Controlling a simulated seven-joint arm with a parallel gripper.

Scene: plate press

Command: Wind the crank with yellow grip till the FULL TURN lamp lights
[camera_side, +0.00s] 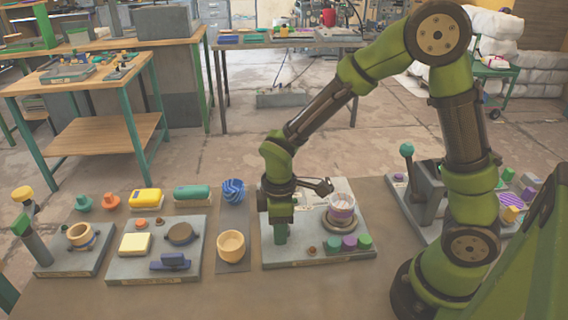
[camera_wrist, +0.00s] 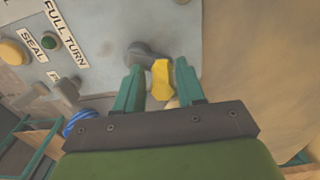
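In the wrist view the crank's yellow grip (camera_wrist: 161,80) lies between the two teal fingers of my gripper (camera_wrist: 159,82). The fingers are apart, with a narrow gap seeming to show on each side of the grip. The crank's dark grey hub (camera_wrist: 142,54) is just beyond the left finger, on a grey plate. A FULL TURN label (camera_wrist: 68,35) is at the upper left. A small dark green dome (camera_wrist: 48,41) beside it looks unlit; I cannot tell which label it belongs to. In the side view my gripper (camera_side: 280,235) is low over the middle plate (camera_side: 320,250), and the crank is hidden.
The wrist view also shows a SEAL label (camera_wrist: 32,46), a yellow dome (camera_wrist: 13,52) and a blue ribbed cup (camera_wrist: 80,121). An orange bowl (camera_side: 231,246) is left.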

